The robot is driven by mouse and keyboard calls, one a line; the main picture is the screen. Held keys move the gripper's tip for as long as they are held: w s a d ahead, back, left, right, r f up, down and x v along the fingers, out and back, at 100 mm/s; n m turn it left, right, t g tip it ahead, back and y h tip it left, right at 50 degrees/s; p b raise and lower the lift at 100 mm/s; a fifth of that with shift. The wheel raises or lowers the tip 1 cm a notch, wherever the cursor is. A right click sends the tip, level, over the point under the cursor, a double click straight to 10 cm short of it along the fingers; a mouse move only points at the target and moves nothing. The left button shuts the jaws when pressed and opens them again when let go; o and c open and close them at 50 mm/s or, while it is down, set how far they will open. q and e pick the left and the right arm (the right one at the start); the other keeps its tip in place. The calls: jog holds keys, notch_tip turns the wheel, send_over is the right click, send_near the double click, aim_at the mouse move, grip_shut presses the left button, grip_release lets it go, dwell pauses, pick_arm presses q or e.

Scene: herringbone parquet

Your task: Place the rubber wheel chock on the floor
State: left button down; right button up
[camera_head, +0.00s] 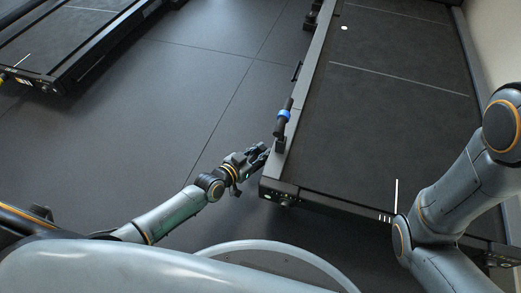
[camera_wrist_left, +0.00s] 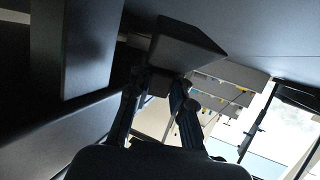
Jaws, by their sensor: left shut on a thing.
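The rubber wheel chock (camera_wrist_left: 185,45) is a dark wedge-shaped block in the left wrist view, at the ends of the fingers. My left gripper (camera_wrist_left: 158,95) is shut on it, one finger on each side. In the head view my left gripper (camera_head: 258,154) is beside the near left corner of a dark treadmill-like platform. The chock cannot be told apart from the dark fingers and platform edge there. The dark tiled floor (camera_head: 190,75) lies left of the platform. My right gripper is not in view; only my right arm shows.
The long dark platform (camera_head: 370,110) fills the right of the head view. A dark upright handle with a blue band (camera_head: 284,115) stands on its left edge, close to my left gripper. Another such machine (camera_head: 75,50) is at upper left. Floor between them is clear.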

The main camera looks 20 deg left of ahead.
pick_arm(q)
jog(key=shift+f+b, duration=1.5)
jog(key=shift+f, duration=0.6)
jog(key=shift+f, duration=0.25)
jog(key=c, duration=0.8)
grip_release()
jog(key=shift+r, duration=0.2)
notch_tip(320, 180, up, 6)
jog(key=p, duration=0.6)
jog(key=shift+f, duration=0.15)
